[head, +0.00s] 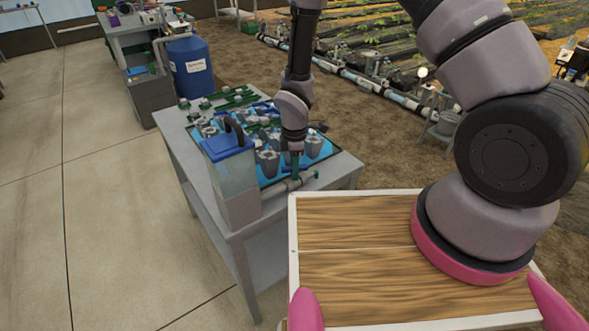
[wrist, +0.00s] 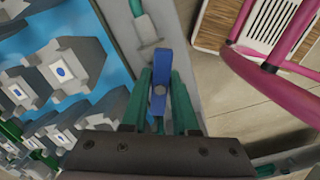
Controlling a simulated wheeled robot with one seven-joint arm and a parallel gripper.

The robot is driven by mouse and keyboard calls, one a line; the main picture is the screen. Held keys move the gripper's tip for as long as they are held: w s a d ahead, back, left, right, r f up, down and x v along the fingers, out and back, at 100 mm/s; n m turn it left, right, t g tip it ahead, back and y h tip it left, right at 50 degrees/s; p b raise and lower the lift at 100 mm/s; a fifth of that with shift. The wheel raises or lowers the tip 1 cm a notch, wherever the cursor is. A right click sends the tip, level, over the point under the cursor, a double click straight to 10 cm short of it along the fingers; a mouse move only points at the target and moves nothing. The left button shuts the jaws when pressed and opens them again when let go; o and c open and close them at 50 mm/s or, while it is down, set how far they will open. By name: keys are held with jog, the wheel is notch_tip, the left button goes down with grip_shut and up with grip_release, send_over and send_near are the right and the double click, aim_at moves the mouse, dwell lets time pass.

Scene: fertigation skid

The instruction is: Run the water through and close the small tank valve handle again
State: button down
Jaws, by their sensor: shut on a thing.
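The small tank (head: 233,183) is a clear-walled box with a blue lid and dark carrying handle, standing at the near side of the grey table. A pale pipe (head: 280,189) runs from its lower right along the table edge. My gripper (head: 295,172) points down over this pipe. In the wrist view, the green fingers of my gripper (wrist: 159,78) are shut on a blue valve handle (wrist: 159,62). The handle stands lengthwise between the fingers, beside a pale fitting (wrist: 150,48). In the head view my gripper hides the handle. Water flow cannot be made out.
A blue tray (head: 268,179) with several grey fittings covers much of the table (head: 332,170), close to my gripper. A blue barrel (head: 190,68) and another bench (head: 130,40) stand behind. Open concrete floor (head: 90,220) lies to the left.

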jog(key=m, duration=1.4)
jog(key=c, duration=0.6)
grip_release()
notch_tip(320, 180, up, 10)
jog(key=shift+r, duration=0.1)
